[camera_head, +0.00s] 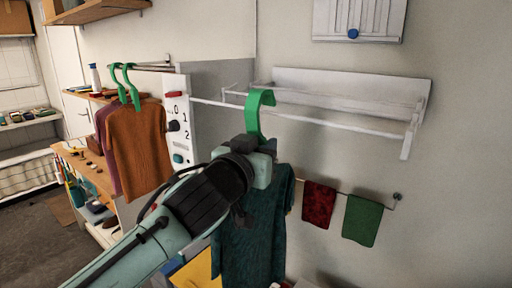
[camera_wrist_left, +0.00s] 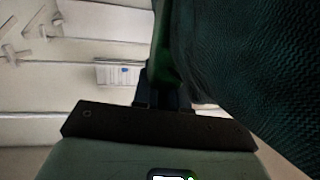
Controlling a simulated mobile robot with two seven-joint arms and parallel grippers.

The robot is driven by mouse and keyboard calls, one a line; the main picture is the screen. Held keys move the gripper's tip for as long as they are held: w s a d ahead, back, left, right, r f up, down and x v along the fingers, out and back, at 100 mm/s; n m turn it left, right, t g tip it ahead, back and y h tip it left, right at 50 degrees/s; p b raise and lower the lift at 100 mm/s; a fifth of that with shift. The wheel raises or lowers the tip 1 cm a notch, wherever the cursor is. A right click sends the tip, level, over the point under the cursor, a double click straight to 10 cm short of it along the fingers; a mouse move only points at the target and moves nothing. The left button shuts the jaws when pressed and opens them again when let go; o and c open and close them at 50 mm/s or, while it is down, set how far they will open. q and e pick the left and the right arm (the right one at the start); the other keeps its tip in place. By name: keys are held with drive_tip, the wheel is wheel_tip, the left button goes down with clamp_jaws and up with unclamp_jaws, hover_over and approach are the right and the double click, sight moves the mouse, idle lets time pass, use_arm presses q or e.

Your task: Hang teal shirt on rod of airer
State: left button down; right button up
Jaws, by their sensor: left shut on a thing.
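The teal shirt (camera_head: 255,235) hangs from a green hanger (camera_head: 254,112) in the middle of the head view. My left gripper (camera_head: 262,147) is shut on the hanger just below its hook and partly hides the shirt's top. The white airer (camera_head: 350,88) is on the wall behind, with its rod (camera_head: 340,126) running across the front. The hook overlaps the rod in the picture; I cannot tell whether it touches it. In the left wrist view the shirt (camera_wrist_left: 255,60) fills the right side, beside my gripper (camera_wrist_left: 162,88). My right gripper is not in view.
An orange shirt (camera_head: 140,145) and a purple shirt hang on green hangers at the left. A lower wall rail holds a red cloth (camera_head: 318,204) and a green cloth (camera_head: 362,219). A white panel with a blue knob (camera_head: 353,34) is above the airer. The rod's right part is bare.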

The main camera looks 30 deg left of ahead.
use_arm(q)
drive_tip(key=shift+w+d+r+p, duration=0.1)
drive_tip(key=shift+w+p, duration=0.35)
drive_tip(key=shift+w, duration=1)
drive_tip(key=shift+w+f, duration=0.2)
drive_tip(key=shift+w+f+b, duration=0.1)
drive_tip(key=shift+f+b, duration=0.45)
drive_tip(key=shift+b, duration=0.05)
drive_tip(key=shift+s+f+b, duration=0.25)
drive_tip(key=shift+f+b, duration=0.3)
drive_tip(key=shift+b, duration=0.2)
drive_tip(key=shift+w+f+b, duration=0.1)
drive_tip(key=shift+f+b, duration=0.15)
drive_tip(key=shift+b, duration=0.05)
drive_tip(key=c, duration=1.1)
unclamp_jaws()
